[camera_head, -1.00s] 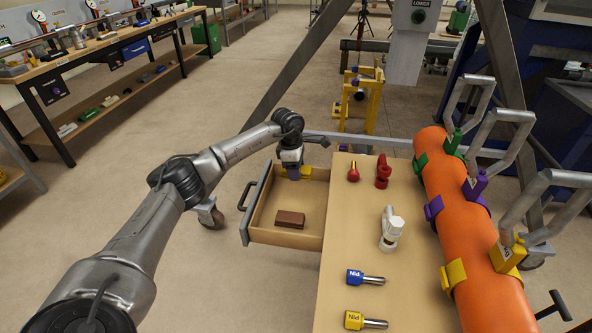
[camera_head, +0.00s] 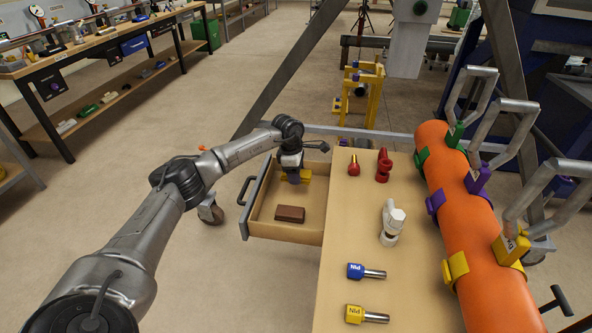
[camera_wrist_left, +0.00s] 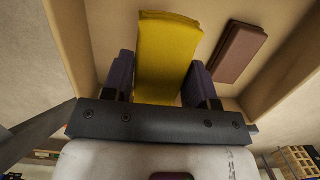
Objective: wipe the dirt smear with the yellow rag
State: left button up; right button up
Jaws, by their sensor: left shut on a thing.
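The yellow rag (camera_head: 305,175) is at the far end of the open drawer (camera_head: 262,236). In the left wrist view the folded rag (camera_wrist_left: 166,58) sits between the dark fingers of my left gripper (camera_wrist_left: 163,78). In the head view my left gripper (camera_head: 293,177) reaches down into the drawer and is shut on the rag. I cannot tell whether the rag still touches the drawer floor. I cannot make out a dirt smear in either view. My right gripper is not in view.
On the wooden top (camera_head: 350,225) are a blue pin (camera_head: 366,272), a yellow pin (camera_head: 366,315), red parts and a white fitting (camera_head: 391,223). An orange pipe (camera_head: 465,220) runs along the right.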

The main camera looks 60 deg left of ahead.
aim_at(296, 191)
pick_arm(q)
jog(key=shift+f+b, duration=0.95)
jog(key=shift+f, duration=1.8)
jog(key=o, duration=0.9)
jog(key=shift+r, duration=0.1)
jog(key=shift+r+p, duration=0.1)
jog(key=shift+p, duration=0.4)
jog(key=shift+c, duration=0.5)
jog(key=c, duration=0.9)
jog(key=shift+c, duration=0.3)
